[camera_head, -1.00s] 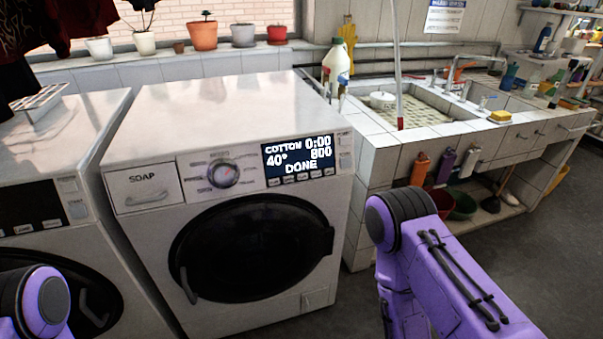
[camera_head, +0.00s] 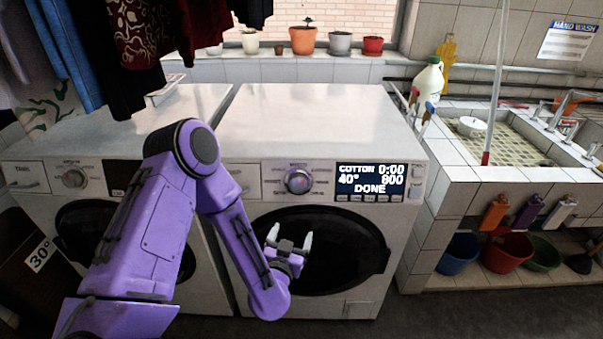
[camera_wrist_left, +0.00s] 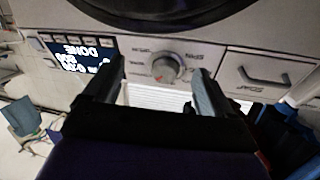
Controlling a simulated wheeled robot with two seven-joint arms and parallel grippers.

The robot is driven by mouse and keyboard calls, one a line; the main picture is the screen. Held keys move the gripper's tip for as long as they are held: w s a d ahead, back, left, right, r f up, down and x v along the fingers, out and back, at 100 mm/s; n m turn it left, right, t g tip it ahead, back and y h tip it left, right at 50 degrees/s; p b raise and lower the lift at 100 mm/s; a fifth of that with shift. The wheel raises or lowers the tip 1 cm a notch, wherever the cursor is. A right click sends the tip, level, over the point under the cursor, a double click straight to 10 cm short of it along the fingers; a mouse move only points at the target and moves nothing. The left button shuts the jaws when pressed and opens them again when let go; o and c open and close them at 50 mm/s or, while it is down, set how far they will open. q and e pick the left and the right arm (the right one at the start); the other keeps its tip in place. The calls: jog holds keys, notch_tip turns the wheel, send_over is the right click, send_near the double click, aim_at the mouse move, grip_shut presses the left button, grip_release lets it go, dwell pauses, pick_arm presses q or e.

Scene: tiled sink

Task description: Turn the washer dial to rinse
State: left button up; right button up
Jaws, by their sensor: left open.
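The washer (camera_head: 320,120) stands in the middle of the head view. Its round silver dial (camera_head: 298,181) is on the front panel, left of a lit display (camera_head: 370,182) reading COTTON, 40°, 0:00, 800, DONE. My left gripper (camera_head: 290,240) is open and empty in front of the dark door, below the dial. In the left wrist view, which looks upside down, the dial (camera_wrist_left: 166,68) shows between the two open fingers (camera_wrist_left: 160,80), apart from them. My right gripper is not in view.
A second washer (camera_head: 75,178) stands at left, partly behind my left arm. Clothes (camera_head: 140,40) hang at upper left. A tiled sink (camera_head: 500,140) with a white bottle (camera_head: 428,82) is at right. Several buckets (camera_head: 502,252) sit beneath it. Potted plants (camera_head: 303,38) line the sill.

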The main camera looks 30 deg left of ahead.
pick_arm(q)
jog(key=t+y, duration=0.1)
jog(key=y, duration=0.1)
send_near(298, 187)
jog(key=p+x, duration=0.3)
jog(key=x, duration=0.5)
jog(key=shift+a+r, duration=0.1)
jog(key=shift+r, duration=0.05)
jog(key=shift+w+a, duration=0.1)
jog(key=shift+w, duration=0.3)
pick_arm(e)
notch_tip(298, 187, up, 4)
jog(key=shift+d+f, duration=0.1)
pick_arm(q)
jog(key=c, duration=1.1)
jog(key=shift+o, duration=0.2)
jog(key=shift+n, duration=0.4)
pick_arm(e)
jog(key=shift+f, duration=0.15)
